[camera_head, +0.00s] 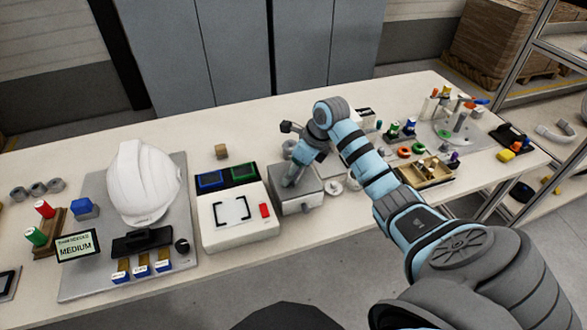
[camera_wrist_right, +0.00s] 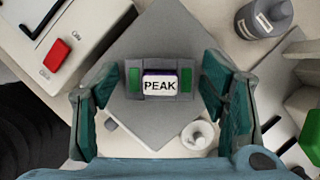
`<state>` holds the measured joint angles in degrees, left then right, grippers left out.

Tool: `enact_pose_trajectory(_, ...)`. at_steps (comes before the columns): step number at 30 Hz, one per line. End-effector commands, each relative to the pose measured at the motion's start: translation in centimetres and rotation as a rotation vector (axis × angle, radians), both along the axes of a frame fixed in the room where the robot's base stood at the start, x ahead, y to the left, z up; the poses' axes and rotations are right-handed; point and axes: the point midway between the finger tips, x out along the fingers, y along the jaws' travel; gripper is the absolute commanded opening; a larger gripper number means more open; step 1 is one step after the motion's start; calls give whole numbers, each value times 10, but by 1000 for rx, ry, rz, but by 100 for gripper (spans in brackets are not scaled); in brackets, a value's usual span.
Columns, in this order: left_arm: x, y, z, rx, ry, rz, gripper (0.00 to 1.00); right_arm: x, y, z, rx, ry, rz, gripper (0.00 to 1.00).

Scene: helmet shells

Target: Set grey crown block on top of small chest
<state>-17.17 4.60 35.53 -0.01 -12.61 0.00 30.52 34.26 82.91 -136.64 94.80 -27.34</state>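The small chest (camera_head: 302,203) is a grey box on the table, right of the white panel in the head view. Its flat grey top (camera_wrist_right: 160,30) fills the middle of the right wrist view. A grey block (camera_wrist_right: 158,97) with green side patches and a "PEAK" label appears over that top, apparently resting on it; I take it for the crown block. My right gripper (camera_wrist_right: 160,88) is open, its teal fingers apart on both sides of the block with gaps. In the head view my right gripper (camera_head: 291,180) points down at the chest and hides the block. My left gripper is out of view.
A white panel (camera_head: 235,232) with a red switch stands close left of the chest. A white helmet shell (camera_head: 143,182) sits on a grey board further left. A white ring (camera_wrist_right: 197,135) lies by the chest, and a grey bottle (camera_wrist_right: 264,18) stands near it. A wooden tray (camera_head: 428,172) is right.

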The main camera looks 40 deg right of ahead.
Motion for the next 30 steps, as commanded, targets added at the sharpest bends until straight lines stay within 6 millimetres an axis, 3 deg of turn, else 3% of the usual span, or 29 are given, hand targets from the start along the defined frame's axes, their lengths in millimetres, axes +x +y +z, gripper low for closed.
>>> enact_pose_trajectory(11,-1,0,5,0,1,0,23,0,0,7,0,-1,0,73)
enact_pose_trajectory(14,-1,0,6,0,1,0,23,-5,-4,21,-3,-4,-1,73)
enact_pose_trajectory(24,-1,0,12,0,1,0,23,-36,-18,103,-2,-2,0,73)
enact_pose_trajectory(30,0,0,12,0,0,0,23,-42,-20,115,0,1,0,73)
